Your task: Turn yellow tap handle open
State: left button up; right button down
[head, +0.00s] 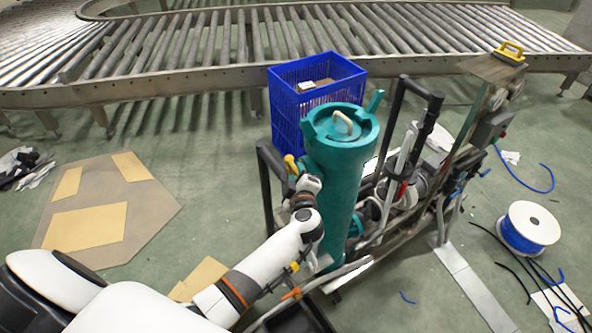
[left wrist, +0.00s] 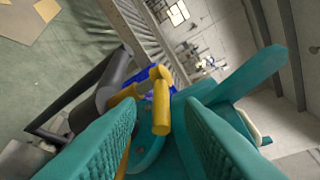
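The yellow tap handle (head: 290,163) sits at the left side of the tall teal filter cylinder (head: 338,185), near its top. In the left wrist view the yellow handle (left wrist: 162,112) is an angled bar whose near end shows between the fingertips. My left gripper (head: 297,176) is right by the handle in the head view; its fingertips are hard to make out there. In the left wrist view my left gripper (left wrist: 165,103) has its two teal ridged fingers apart, with a gap on both sides of the handle. My right gripper is not in view.
A dark pipe frame (head: 266,185) stands left of the cylinder. A blue crate (head: 290,90) is behind it. A roller conveyor (head: 200,72) runs across the back. Pipes and a post with another yellow handle (head: 511,50) are at right. Open floor lies at left.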

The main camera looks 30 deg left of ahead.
pick_arm(q)
jog(key=shift+x, duration=1.2)
jog(key=shift+d, duration=0.1)
grip_shut()
jog(key=shift+w+d+n+g+y, duration=0.15)
jog(key=shift+w+n+g+y, duration=0.15)
jog(key=shift+n+g+y, duration=0.45)
grip_release()
